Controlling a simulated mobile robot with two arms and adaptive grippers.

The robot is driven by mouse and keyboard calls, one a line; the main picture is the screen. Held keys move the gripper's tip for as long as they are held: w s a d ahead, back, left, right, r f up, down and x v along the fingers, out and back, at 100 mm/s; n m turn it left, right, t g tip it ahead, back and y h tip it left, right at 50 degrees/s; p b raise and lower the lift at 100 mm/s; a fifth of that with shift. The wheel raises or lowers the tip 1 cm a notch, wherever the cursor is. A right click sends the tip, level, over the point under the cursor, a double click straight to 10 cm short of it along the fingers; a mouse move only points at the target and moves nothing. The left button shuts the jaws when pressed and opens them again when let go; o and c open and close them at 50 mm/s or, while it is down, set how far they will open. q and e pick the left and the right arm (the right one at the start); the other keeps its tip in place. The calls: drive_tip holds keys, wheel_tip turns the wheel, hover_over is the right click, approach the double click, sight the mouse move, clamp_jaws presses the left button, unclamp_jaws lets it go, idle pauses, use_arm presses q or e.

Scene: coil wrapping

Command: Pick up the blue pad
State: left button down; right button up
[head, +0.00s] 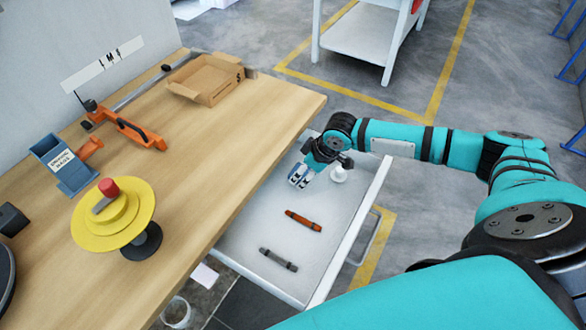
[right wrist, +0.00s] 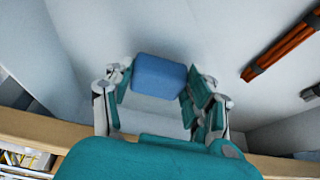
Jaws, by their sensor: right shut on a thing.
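The blue pad (right wrist: 158,76) is a small rounded block between the fingers of my right gripper (right wrist: 155,98) in the right wrist view. The fingers stand on both its sides and are shut on it. In the head view my right gripper (head: 301,177) points down inside the open white drawer (head: 245,238), near its far end. The pad is mostly hidden there by the fingers. I cannot tell whether the pad touches the drawer floor. My left gripper is not in view.

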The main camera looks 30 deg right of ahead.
wheel_tip(320, 180, up, 14)
drive_tip(key=shift+w+a, duration=0.15)
drive_tip(key=shift+w, duration=0.05)
drive_tip(key=shift+f, duration=0.1)
